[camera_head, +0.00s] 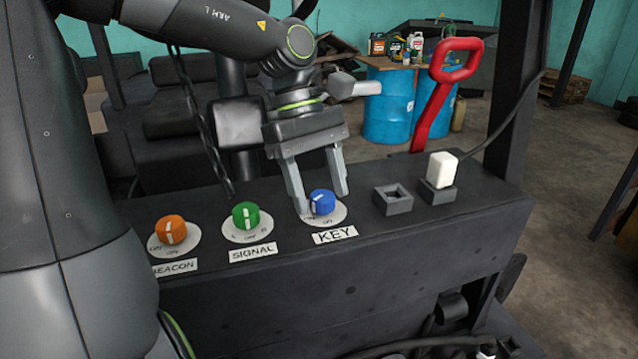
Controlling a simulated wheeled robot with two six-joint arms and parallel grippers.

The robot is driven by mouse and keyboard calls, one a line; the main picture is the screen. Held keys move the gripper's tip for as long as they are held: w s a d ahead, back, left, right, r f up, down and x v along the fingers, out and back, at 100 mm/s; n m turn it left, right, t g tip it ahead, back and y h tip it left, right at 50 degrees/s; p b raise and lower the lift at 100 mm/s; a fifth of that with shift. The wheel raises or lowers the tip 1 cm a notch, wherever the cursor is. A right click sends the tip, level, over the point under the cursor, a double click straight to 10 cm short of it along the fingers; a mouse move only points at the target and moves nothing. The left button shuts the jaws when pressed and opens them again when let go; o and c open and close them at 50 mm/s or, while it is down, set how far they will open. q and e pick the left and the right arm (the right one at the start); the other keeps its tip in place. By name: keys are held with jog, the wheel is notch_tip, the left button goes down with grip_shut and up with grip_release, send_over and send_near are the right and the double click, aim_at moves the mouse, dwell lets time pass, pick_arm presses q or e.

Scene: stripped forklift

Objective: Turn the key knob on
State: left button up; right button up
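The blue key knob (322,202) sits on a round white dial on the black panel, above a white label reading KEY (335,235). A white mark on the knob points to the left and is tilted. My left gripper (320,200) reaches down from above, with its two grey fingers apart. One finger is at the knob's left side and the other is behind it to the right. The fingers look open around the knob; I cannot tell whether either touches it. My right gripper is not in view.
An orange BEACON knob (171,230) and a green SIGNAL knob (246,215) stand to the left. A square black socket (393,199) and a white plug (441,169) with a cable are to the right. A red lever (445,90) rises behind the panel.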

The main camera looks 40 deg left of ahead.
pick_arm(q)
jog(key=shift+r, duration=0.1)
jog(key=b+v, duration=0.1)
jog(key=v, duration=0.6)
jog(key=shift+a+r, duration=0.1)
jog(key=shift+r, duration=0.05)
dwell(0.4)
